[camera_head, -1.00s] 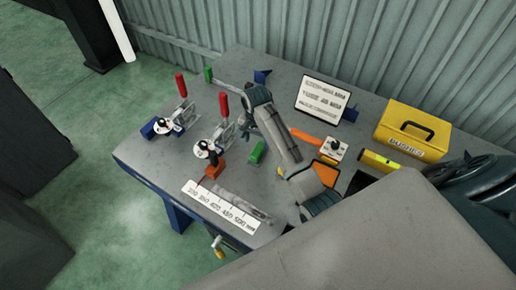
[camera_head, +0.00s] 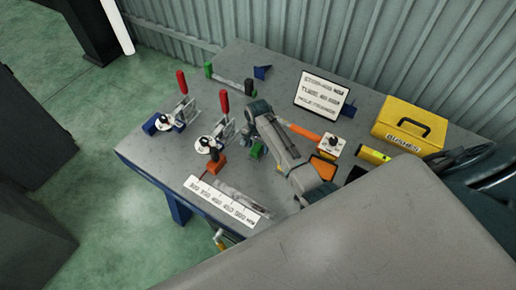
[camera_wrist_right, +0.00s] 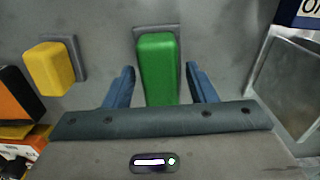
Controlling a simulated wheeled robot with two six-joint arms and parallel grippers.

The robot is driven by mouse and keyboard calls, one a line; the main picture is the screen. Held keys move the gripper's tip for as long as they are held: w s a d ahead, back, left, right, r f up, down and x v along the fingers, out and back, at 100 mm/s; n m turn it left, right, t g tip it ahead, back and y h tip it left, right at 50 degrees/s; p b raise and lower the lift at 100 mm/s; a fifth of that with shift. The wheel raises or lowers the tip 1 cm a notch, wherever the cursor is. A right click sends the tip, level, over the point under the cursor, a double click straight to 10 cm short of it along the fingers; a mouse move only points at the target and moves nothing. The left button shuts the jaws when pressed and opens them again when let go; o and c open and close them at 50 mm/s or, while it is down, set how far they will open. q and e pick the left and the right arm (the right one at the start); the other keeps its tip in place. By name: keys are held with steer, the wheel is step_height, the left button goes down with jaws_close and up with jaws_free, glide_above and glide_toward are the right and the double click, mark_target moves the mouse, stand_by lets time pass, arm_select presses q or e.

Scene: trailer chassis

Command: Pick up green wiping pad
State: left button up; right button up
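The green wiping pad (camera_head: 257,150) lies on the grey workbench and is partly hidden by my right arm in the head view. In the right wrist view the green pad (camera_wrist_right: 158,66) shows as an upright green block with a grey backing at its far end. My right gripper (camera_wrist_right: 159,72) is open, with one blue finger on each side of the pad's near part and a visible gap on both sides. In the head view my right gripper (camera_head: 249,136) is low beside the pad. My left gripper is not in view.
A yellow block (camera_wrist_right: 50,68) lies left of the pad in the wrist view. Two red-handled clamps (camera_head: 216,148) stand to the left on the workbench (camera_head: 150,150). A white ruler strip (camera_head: 222,200) lies in front. A yellow box (camera_head: 410,125) and a sign (camera_head: 320,95) stand behind.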

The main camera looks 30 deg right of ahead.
mark_target(257, 147)
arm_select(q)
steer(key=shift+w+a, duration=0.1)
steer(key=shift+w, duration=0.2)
arm_select(e)
steer(key=c, duration=0.9)
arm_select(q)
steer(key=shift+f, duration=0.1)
arm_select(e)
steer(key=shift+r, duration=0.2)
